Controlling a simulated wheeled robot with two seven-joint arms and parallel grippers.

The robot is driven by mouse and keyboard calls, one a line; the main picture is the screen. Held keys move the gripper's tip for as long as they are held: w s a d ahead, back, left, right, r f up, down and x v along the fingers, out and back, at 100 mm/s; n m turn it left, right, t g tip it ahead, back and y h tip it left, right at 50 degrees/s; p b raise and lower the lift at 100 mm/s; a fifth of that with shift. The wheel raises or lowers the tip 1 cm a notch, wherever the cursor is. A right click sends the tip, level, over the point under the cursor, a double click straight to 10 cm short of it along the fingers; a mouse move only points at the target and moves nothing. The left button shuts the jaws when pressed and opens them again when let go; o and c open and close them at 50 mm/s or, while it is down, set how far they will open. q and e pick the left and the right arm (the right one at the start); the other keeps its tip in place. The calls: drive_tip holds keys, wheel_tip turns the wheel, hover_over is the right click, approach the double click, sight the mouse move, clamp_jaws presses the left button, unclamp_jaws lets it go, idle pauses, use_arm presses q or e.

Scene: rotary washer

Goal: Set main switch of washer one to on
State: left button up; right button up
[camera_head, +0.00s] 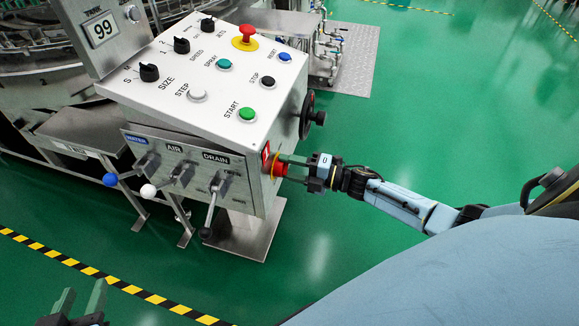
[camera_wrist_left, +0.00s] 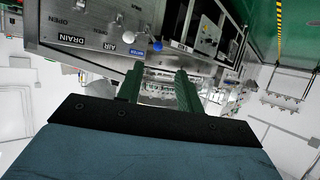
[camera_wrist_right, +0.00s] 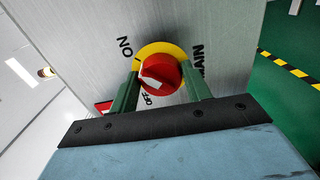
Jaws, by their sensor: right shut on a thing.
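The main switch (camera_head: 278,166) is a red rotary knob on a yellow plate, low on the right side of the washer's control box (camera_head: 214,85). In the right wrist view the red knob (camera_wrist_right: 160,76) has a white mark that points left, between the ON and OFF labels. I cannot tell its exact setting. My right gripper (camera_head: 287,166) has its green fingers on either side of the knob and is shut on it. My left gripper (camera_head: 82,291) is open and empty at the lower left, away from the box; its parted fingers also show in the left wrist view (camera_wrist_left: 158,74).
The box top carries black dials (camera_head: 149,72), push buttons and a red emergency stop (camera_head: 245,36). Water, air and drain levers (camera_head: 213,196) stick out of its front. The green floor at the right is clear.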

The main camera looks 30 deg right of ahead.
drive_tip(key=o, duration=1)
drive_tip(key=shift+c, duration=0.2)
drive_tip(key=shift+s+d, duration=0.1)
use_arm(q)
drive_tip(key=s+a+f+g+y+p, duration=0.2)
drive_tip(key=s+a+f+g, duration=0.2)
drive_tip(key=s+f+g, duration=0.2)
drive_tip(key=shift+s+f+g+p, duration=0.3)
drive_tip(key=shift+s+f+g, duration=0.15)
drive_tip(key=shift+s, duration=0.55)
use_arm(e)
drive_tip(key=v, duration=1.3)
drive_tip(key=shift+s, duration=0.1)
